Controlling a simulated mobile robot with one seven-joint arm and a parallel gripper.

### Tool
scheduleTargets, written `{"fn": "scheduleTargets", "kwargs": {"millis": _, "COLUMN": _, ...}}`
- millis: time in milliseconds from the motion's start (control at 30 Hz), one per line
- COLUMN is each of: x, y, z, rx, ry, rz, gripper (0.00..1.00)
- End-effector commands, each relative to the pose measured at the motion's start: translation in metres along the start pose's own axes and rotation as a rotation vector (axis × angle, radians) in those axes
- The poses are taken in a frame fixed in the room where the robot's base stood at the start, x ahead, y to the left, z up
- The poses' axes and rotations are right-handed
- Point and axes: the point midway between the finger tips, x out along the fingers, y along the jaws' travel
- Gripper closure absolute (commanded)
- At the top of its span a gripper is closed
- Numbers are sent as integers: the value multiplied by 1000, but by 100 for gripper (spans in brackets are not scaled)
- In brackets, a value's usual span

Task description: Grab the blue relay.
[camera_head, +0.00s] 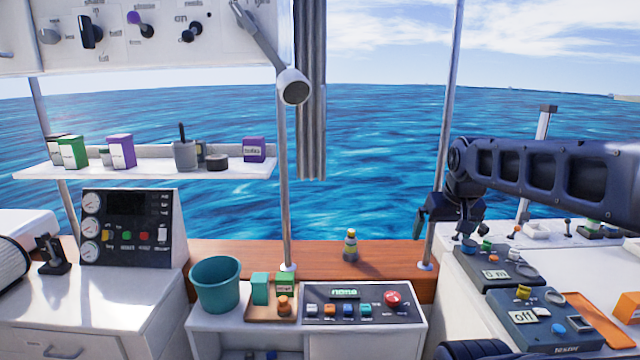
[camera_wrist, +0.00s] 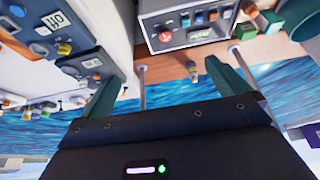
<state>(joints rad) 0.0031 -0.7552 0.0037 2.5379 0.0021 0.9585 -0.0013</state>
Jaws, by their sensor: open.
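A row of small coloured blocks sits on the front of the grey panel (camera_head: 318,318) at the middle bottom of the head view. A blue block (camera_head: 347,310) in this row looks like the blue relay, though no readable label confirms it. In the wrist view the panel is upside down at the top, and the likely blue block (camera_wrist: 197,17) is small there. My gripper (camera_head: 447,212) is right of and above this panel, in front of the sea. In the wrist view its two green fingers (camera_wrist: 163,70) are wide apart with nothing held between them.
A teal bucket (camera_head: 216,285) and a tray with green boxes (camera_head: 271,311) stand left of the panel. A small bottle (camera_head: 350,245) stands on the wooden ledge behind. Metal posts (camera_head: 446,130) rise nearby. Dark control boxes (camera_head: 545,322) cover the right counter.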

Motion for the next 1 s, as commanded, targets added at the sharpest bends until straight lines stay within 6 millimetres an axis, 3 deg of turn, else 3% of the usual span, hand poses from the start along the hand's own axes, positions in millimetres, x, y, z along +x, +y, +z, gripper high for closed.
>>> {"fn": "scheduleTargets", "kwargs": {"millis": 133, "x": 0, "y": 0, "z": 0, "rx": 0, "ry": 0, "rz": 0, "gripper": 2}}
{"fn": "scheduleTargets", "kwargs": {"millis": 367, "x": 0, "y": 0, "z": 0, "rx": 0, "ry": 0, "rz": 0, "gripper": 47}}
{"fn": "scheduleTargets", "kwargs": {"millis": 400, "x": 0, "y": 0, "z": 0, "rx": 0, "ry": 0, "rz": 0, "gripper": 49}}
{"fn": "scheduleTargets", "kwargs": {"millis": 767, "x": 0, "y": 5, "z": -9, "rx": 21, "ry": -1, "rz": 6, "gripper": 49}}
{"fn": "scheduleTargets", "kwargs": {"millis": 1000, "x": 6, "y": 45, "z": -62, "rx": 157, "ry": -5, "rz": 44, "gripper": 49}}
